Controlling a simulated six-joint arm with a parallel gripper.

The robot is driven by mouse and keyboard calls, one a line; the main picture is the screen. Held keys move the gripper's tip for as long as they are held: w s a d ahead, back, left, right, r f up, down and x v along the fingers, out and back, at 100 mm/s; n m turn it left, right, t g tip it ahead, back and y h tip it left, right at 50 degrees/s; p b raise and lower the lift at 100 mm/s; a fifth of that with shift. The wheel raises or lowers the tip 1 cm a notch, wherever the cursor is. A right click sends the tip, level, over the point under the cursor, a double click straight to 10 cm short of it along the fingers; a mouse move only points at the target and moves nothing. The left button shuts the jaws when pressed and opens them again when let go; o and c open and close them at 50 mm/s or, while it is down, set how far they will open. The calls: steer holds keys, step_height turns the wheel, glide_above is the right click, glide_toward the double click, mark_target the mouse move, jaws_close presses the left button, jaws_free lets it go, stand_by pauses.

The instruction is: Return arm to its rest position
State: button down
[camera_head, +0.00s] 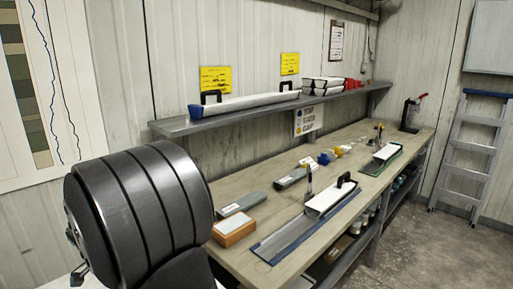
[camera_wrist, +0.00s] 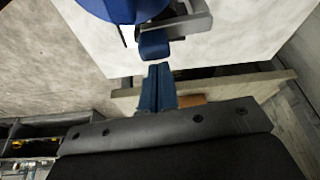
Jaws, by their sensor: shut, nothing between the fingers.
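My gripper (camera_wrist: 157,88) shows in the wrist view as two blue fingers side by side, shut with nothing between them. It hangs clear of the tools on the bench. In the head view a large dark ribbed part of my own arm fills the lower left, and I cannot make out the fingers there. A blue rounded part with a grey bracket is at the top of the wrist view; I cannot tell its full shape.
The wooden bench (camera_head: 262,185) holds a long blue-edged tray (camera_head: 285,238) with a white liner, an orange-sided box (camera_head: 234,232), grey cases and a green-based tray (camera_head: 374,168). A shelf (camera_head: 180,128) runs above. A ladder (camera_head: 474,145) stands at right. Floor beside the bench is clear.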

steer(key=shift+w+a+n+y, duration=0.15)
steer(key=shift+w+n+y, duration=0.55)
steer(key=shift+n, duration=1)
steer(key=shift+w+a+n+y, duration=0.1)
steer(key=shift+w+n+y, duration=0.25)
steer(key=shift+w+n, duration=0.95)
steer(key=shift+w+a+n+y, duration=0.15)
steer(key=shift+w+n+y, duration=0.35)
steer(key=shift+n, duration=1.6)
steer(key=shift+s, duration=0.1)
